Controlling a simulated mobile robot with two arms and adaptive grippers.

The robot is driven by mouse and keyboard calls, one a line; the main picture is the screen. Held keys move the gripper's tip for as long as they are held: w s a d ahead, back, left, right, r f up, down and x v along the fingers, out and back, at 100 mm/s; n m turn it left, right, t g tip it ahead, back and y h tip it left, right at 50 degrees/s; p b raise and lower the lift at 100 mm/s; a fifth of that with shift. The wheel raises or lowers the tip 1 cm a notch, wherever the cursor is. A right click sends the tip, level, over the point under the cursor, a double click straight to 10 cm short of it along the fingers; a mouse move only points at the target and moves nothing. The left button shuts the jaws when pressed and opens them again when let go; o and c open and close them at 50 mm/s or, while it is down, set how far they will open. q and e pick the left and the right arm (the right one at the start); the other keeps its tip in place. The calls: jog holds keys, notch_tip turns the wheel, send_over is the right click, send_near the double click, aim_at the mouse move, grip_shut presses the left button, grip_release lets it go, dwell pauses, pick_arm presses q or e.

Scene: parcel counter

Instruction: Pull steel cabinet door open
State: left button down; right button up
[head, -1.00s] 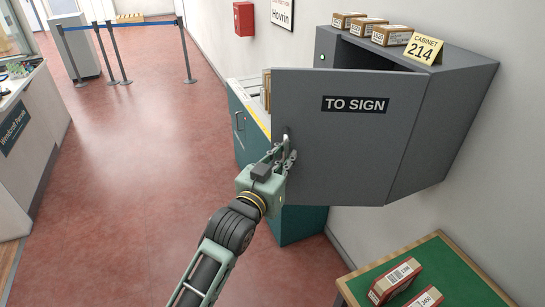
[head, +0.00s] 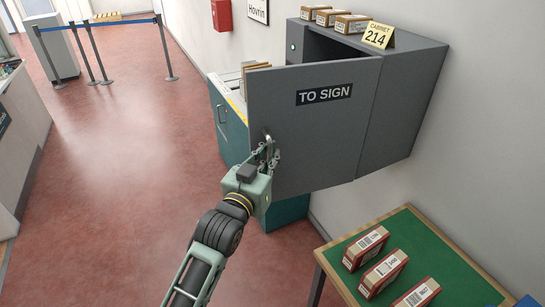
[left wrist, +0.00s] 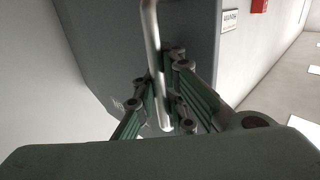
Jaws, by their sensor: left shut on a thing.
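The grey steel cabinet (head: 408,105) hangs on the wall, with a yellow "CABINET 214" sign (head: 378,35) on top. Its door (head: 310,140), labelled "TO SIGN", stands partly open, with a dark gap showing at the top. My left gripper (head: 267,152) is shut on the door's metal handle (left wrist: 153,50) at the door's free lower left edge. In the left wrist view the handle runs down between the fingers (left wrist: 168,95). The cabinet's inside is mostly hidden behind the door. My right gripper is not in view.
A teal cabinet (head: 230,130) stands behind the door, with parcels on top. A green-topped table (head: 440,262) with several red-and-brown boxes is at the lower right. Small boxes (head: 332,17) sit on the steel cabinet. Red floor (head: 120,170) to the left is clear.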

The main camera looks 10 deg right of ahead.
pick_arm(q)
jog(key=shift+w+a+f, duration=0.1)
jog(key=shift+a, duration=0.1)
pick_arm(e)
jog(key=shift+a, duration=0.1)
pick_arm(q)
jog(key=c, duration=2.2)
grip_release()
jog(key=o, duration=0.4)
jog(key=shift+a, duration=0.3)
jog(key=shift+c, duration=0.2)
jog(key=shift+d, duration=0.2)
jog(key=shift+s+a, duration=0.1)
jog(key=shift+s, duration=0.25)
jog(key=v, duration=1.1)
jog(key=shift+s+a, duration=0.15)
jog(key=shift+a, duration=0.15)
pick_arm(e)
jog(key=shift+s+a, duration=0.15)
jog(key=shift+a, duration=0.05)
